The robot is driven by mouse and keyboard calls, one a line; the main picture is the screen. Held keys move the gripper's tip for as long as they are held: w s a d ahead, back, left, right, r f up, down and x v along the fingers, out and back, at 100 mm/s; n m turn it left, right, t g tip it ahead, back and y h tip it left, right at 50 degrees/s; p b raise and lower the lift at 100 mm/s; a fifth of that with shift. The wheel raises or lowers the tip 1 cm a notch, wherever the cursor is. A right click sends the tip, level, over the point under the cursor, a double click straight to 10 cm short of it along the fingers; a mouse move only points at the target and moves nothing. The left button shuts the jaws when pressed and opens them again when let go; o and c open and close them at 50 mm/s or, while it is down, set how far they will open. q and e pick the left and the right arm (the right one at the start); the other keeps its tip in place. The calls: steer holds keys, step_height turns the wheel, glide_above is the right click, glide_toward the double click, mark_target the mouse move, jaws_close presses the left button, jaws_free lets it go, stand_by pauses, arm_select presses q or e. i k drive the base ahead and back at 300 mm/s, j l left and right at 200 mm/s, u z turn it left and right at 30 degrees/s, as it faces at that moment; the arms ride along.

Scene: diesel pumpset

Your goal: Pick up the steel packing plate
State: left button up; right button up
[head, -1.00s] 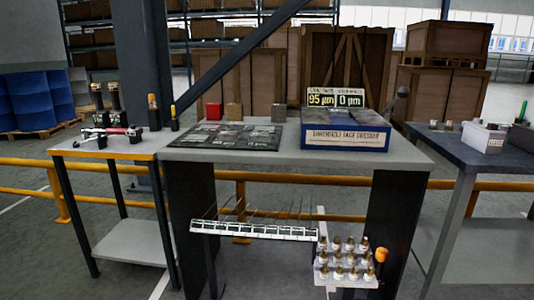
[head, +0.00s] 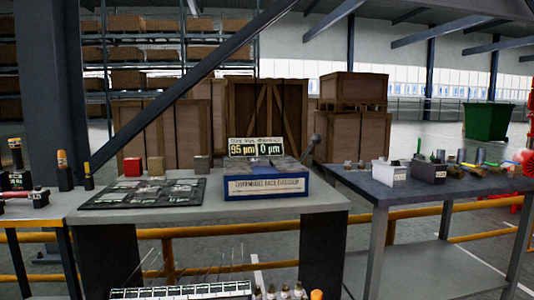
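I cannot make out for certain which item is the steel packing plate. A grey metallic block (head: 201,163) stands at the back of the middle table (head: 225,206), beside a brown block (head: 156,165) and a red block (head: 132,167). In front of them lies a dark mat (head: 143,193) with several grey flat panels too small to read. A blue box (head: 262,187) with a white label and grey parts on top stands to the right. Neither of my grippers is in view.
A dark-topped table (head: 385,188) on the right carries a white box (head: 388,173) and several small parts. A white rack (head: 180,292) shows at the bottom edge. Yellow rails (head: 420,211) run behind the tables. A green bin (head: 487,118) stands far right.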

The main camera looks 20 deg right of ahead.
mark_target(258, 161)
steer(key=u, duration=0.55)
steer(key=i+l+u, duration=0.15)
steer(key=l+u, duration=0.35)
steer(key=i+l+u, duration=0.1)
steer(key=l+u, duration=0.7)
steer(key=l, duration=0.8)
steer(key=k, duration=0.05)
